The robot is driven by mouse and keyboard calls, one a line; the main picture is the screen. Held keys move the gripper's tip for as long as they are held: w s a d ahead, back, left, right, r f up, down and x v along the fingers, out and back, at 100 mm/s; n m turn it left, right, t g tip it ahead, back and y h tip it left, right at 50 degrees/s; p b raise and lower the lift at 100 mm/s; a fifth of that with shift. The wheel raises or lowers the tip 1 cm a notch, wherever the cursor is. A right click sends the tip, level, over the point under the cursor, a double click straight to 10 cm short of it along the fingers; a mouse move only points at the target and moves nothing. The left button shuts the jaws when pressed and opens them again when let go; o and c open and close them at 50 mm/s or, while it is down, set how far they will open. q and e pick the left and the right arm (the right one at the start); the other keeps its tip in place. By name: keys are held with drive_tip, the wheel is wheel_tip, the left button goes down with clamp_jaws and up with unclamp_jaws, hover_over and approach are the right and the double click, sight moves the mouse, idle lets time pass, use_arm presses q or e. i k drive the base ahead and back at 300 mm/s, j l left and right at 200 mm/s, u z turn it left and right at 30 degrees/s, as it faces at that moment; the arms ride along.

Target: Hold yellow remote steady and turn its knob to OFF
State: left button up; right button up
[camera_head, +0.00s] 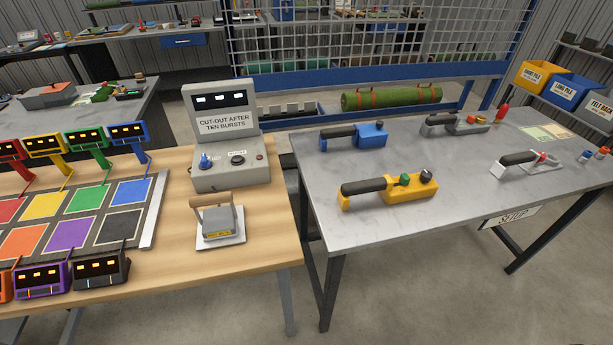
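The yellow remote (412,192) lies on the grey table (345,222) at the right, near its front left part. It has a black handle (364,186) pointing left. On its top sit a green button (404,179) and a dark knob (426,175) at the right end. The knob's setting and any OFF mark are too small to read. Neither of my grippers shows in the head view, and nothing touches the remote.
A blue remote (370,134) and a grey one (466,123) lie behind; a white-grey tool (528,161) lies right. The wooden table (262,240) at left holds a grey control box (230,172) labelled "CUT-OUT AFTER TEN BURSTS". A gap separates the tables. Grey surface around the yellow remote is clear.

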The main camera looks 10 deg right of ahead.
sight(425, 176)
drive_tip(key=i+l, duration=0.1)
drive_tip(key=l, duration=0.9)
drive_tip(key=i+l, duration=0.1)
drive_tip(key=l, duration=0.95)
